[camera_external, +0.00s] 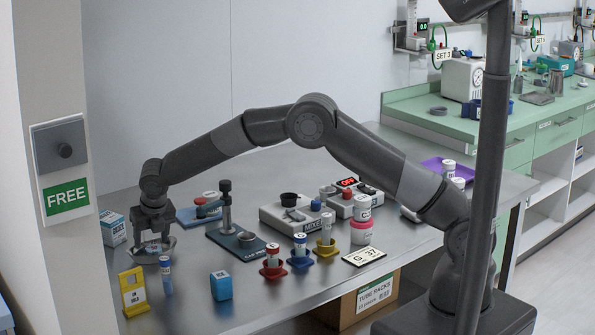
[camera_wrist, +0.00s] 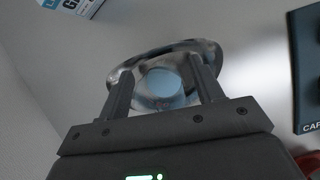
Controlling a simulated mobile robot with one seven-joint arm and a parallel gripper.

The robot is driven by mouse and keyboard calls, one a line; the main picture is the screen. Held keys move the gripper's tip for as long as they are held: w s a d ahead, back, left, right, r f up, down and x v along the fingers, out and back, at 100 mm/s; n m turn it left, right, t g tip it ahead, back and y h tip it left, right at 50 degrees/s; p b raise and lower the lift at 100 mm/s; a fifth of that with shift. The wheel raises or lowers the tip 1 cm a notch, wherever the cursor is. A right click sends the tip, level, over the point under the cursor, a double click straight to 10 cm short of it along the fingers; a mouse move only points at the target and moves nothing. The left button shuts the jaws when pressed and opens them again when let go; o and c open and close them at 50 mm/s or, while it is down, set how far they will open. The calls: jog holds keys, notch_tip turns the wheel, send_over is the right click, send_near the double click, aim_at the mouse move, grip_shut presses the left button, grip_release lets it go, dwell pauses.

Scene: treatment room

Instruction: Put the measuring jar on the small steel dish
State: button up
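The clear measuring jar (camera_wrist: 163,84), with pale blue contents, stands between the two fingers of my gripper (camera_wrist: 160,75). The small steel dish (camera_wrist: 208,50) lies right below and around the jar in the wrist view. In the external view my gripper (camera_external: 154,236) points straight down over the dish (camera_external: 151,256) at the left of the steel table, and the fingers partly hide the jar. I cannot tell whether the jar's base touches the dish.
A white and blue box (camera_external: 114,228) stands just left of the dish. A dark stand with a post (camera_external: 228,236) is to the right.

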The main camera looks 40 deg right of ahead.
jog(key=shift+o, duration=0.6)
jog(key=shift+r, duration=0.1)
jog(key=shift+r, duration=0.3)
jog(key=v, duration=1.1)
jog(key=shift+s+r, duration=0.2)
jog(key=shift+s, duration=0.05)
